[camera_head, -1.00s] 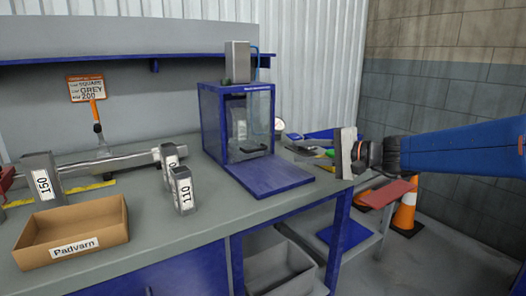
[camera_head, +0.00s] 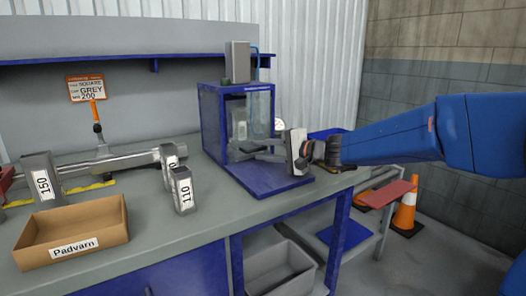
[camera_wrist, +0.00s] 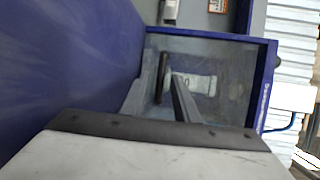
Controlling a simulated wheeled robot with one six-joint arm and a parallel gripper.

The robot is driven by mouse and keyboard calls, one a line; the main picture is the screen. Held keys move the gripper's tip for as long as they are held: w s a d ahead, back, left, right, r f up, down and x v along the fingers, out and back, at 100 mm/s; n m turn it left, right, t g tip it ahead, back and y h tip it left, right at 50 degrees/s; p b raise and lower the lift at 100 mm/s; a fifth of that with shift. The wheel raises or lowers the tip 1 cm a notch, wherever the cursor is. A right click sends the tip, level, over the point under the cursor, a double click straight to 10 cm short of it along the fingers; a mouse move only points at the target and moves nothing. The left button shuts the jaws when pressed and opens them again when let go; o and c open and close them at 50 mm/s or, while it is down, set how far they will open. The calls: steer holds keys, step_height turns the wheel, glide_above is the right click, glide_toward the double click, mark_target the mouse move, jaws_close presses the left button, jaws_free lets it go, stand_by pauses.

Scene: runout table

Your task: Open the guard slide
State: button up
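The guard slide (camera_head: 259,112) is a clear panel at the front of a blue-framed machine (camera_head: 211,128) on the bench. It is down, and it also shows in the wrist view (camera_wrist: 228,62). A dark bar handle (camera_wrist: 155,75) lies across the panel's lower part. My gripper (camera_head: 250,151) is just in front of the panel at handle height. In the wrist view its two fingers (camera_wrist: 163,92) are apart, with the bar close to their tips. I cannot tell whether they touch it. A pale labelled block (camera_wrist: 195,84) shows behind the panel.
The machine's blue base plate (camera_head: 268,183) juts out below my gripper. A side table with a red-topped item (camera_head: 388,193) and a cone (camera_head: 405,212) are at right.

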steer(key=shift+a, duration=0.1)
steer(key=shift+c, duration=0.4)
jaws_close()
steer(key=s+d, duration=0.3)
steer(key=s, duration=0.1)
steer(key=s+d, duration=0.3)
steer(key=s, duration=0.2)
steer(key=s+d, duration=0.3)
steer(key=s, duration=0.2)
steer(key=shift+s+d, duration=0.2)
steer(key=shift+d, duration=0.2)
